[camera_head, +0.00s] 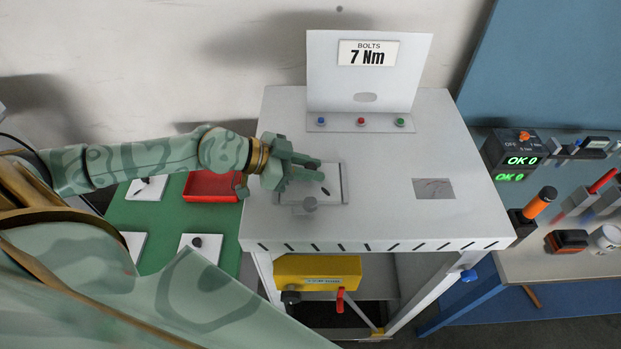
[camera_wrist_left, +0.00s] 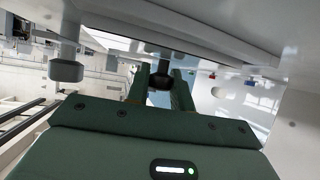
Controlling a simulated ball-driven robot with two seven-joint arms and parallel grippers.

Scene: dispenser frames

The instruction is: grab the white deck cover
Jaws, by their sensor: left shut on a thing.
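The white deck cover (camera_head: 333,169) is a thin pale plate on top of the white dispenser table (camera_head: 400,215). My left gripper (camera_head: 321,170) reaches over it from the left, its fingers pointing right. In the left wrist view the green fingers (camera_wrist_left: 162,82) are closed around a small dark knob, which I take to be the cover's. The grip hides most of this knob in the head view. Whether the cover is clear of the table top I cannot tell. My right gripper is not in view.
An upright "7 Nm" sign panel (camera_head: 320,75) stands behind, with coloured buttons (camera_head: 361,122) before it. On the left, a green mat (camera_head: 150,217) holds a red tray (camera_head: 203,185) and white plates with dark knobs. A yellow box (camera_head: 318,271) sits below. The table's right side is mostly clear.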

